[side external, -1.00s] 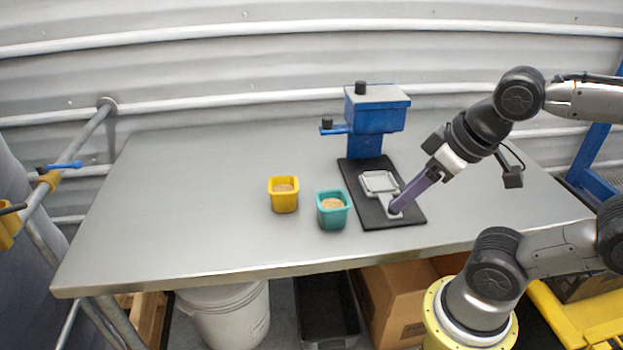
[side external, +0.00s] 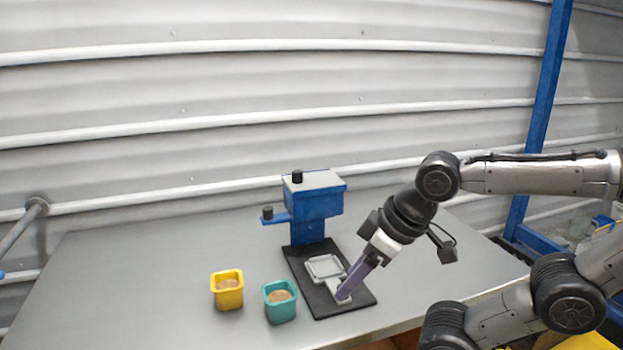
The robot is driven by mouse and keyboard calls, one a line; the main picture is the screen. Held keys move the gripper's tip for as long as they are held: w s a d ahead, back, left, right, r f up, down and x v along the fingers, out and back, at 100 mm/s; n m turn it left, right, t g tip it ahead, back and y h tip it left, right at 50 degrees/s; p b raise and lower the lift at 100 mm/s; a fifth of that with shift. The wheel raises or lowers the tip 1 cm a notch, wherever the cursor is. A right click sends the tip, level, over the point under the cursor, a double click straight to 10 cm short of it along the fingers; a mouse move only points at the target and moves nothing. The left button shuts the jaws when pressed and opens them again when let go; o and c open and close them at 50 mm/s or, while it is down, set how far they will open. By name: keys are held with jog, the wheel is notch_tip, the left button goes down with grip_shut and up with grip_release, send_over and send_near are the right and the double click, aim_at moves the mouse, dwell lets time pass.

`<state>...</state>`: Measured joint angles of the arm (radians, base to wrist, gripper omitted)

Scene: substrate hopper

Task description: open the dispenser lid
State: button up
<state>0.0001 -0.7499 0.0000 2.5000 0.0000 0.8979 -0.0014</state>
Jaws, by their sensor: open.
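The dispenser is a blue hopper (side external: 318,205) on a post at the back of the table. Its grey lid (side external: 322,181) lies flat on top and looks closed, with a black knob (side external: 297,176) at its left. My gripper (side external: 343,296) is open, pointing down and left at the front of the black mat (side external: 312,302). Its purple fingers are at the handle end of a pale grey square-framed piece (side external: 325,267), well below and in front of the lid. Whether they touch this piece is unclear.
A yellow cup (side external: 227,291) and a teal cup (side external: 280,302), both holding brown material, stand left of the mat. A blue side lever with a black knob (side external: 268,212) sticks out left of the hopper. The table (side external: 130,280) is clear at left. A corrugated wall stands behind.

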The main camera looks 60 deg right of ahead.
jog(key=w+d+r+m+t+h, duration=0.1)
jog(key=w+d+r+t, duration=0.1)
jog(key=w+r+t, duration=0.4)
jog(key=w+d+r+m+t+h, duration=0.1)
jog(key=w+d+r+t, duration=0.15)
jog(key=w, duration=0.45)
jog(key=m+h, duration=0.5)
jog(key=h, duration=0.3)
send_near(300, 177)
jog(key=shift+n+t, duration=0.3)
jog(key=shift+t, duration=0.25)
jog(key=x, duration=1.1)
jog(key=shift+d+f, duration=0.25)
jog(key=shift+f, duration=0.05)
grip_shut()
